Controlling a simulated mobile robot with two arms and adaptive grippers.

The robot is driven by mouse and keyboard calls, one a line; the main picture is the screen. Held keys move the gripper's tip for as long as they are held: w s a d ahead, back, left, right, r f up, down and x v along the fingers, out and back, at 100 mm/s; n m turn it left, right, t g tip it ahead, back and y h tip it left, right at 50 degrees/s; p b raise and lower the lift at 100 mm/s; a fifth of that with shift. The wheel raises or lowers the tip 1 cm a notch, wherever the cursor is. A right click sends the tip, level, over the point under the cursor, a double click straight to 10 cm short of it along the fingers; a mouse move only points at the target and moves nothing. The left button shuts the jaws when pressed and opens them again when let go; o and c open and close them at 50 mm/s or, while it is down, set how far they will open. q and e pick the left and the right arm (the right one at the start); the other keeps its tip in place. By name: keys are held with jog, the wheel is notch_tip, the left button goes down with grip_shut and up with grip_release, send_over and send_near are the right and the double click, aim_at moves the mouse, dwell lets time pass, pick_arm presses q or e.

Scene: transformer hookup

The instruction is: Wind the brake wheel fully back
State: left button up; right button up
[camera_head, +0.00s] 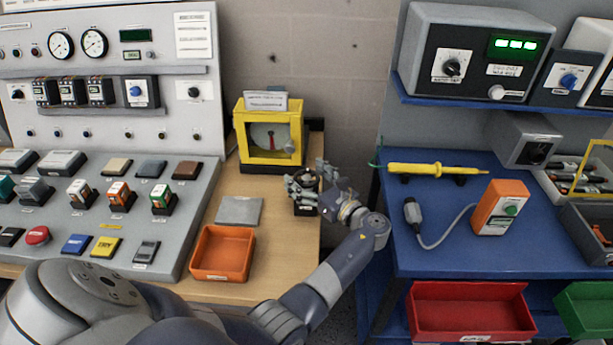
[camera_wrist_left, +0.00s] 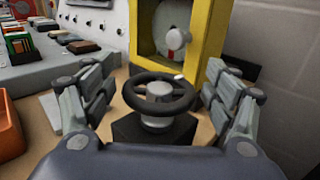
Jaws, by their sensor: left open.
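The brake wheel (camera_wrist_left: 158,92) is a small black handwheel with a grey hub, on a dark block (camera_wrist_left: 155,138) on the wooden bench. My left gripper (camera_wrist_left: 160,88) is open, with one finger on each side of the wheel and a gap to the rim on both sides. A small pale mark shows on the rim's far right. In the head view my left gripper (camera_head: 306,184) is over the bench's right end and hides most of the wheel. My right gripper is not in view.
A yellow-framed dial box (camera_head: 268,134) stands just behind the wheel. An orange tray (camera_head: 223,254) and a grey plate (camera_head: 239,211) lie to the left, beside the control console (camera_head: 165,225). A blue table (camera_head: 440,255) is across a gap to the right.

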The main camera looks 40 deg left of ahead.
aim_at(307, 176)
pick_arm(q)
notch_tip(307, 176, up, 10)
dwell(0.5)
jog(key=shift+r, duration=0.1)
